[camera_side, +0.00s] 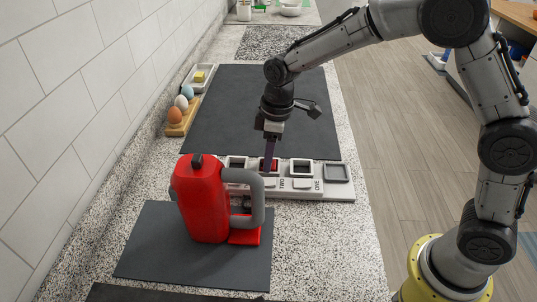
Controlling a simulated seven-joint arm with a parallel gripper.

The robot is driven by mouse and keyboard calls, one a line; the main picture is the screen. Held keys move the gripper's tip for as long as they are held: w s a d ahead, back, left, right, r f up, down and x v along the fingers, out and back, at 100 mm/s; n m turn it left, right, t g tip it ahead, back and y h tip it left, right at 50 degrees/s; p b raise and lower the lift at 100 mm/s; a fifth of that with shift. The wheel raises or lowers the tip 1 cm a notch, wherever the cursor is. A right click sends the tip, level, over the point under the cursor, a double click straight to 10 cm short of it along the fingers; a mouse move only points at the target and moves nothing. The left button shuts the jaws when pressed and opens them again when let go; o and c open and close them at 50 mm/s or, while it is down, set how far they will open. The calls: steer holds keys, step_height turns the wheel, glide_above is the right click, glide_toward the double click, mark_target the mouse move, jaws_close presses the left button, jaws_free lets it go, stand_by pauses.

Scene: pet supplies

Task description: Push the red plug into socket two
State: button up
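A white socket board (340,190) lies across the counter behind the red jug, with a row of square sockets and the labels TWO and ONE along its front. Red (265,163), which looks like the red plug, shows inside one dark-rimmed socket left of the middle of the board. My gripper (270,150) points down directly over that socket, with a dark purple narrow part reaching to the red. Whether its fingers are apart or shut on the plug is too small to tell. Which socket label belongs to this opening is not clear.
A red jug (202,200) with a grey handle stands on a dark mat (165,260) in front and hides the board's left end. A wooden egg holder (180,128) and a small white dish (205,72) stand by the wall. A large dark mat (225,110) behind is clear.

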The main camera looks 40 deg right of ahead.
jaws_close()
steer(key=o, duration=0.8)
jaws_free()
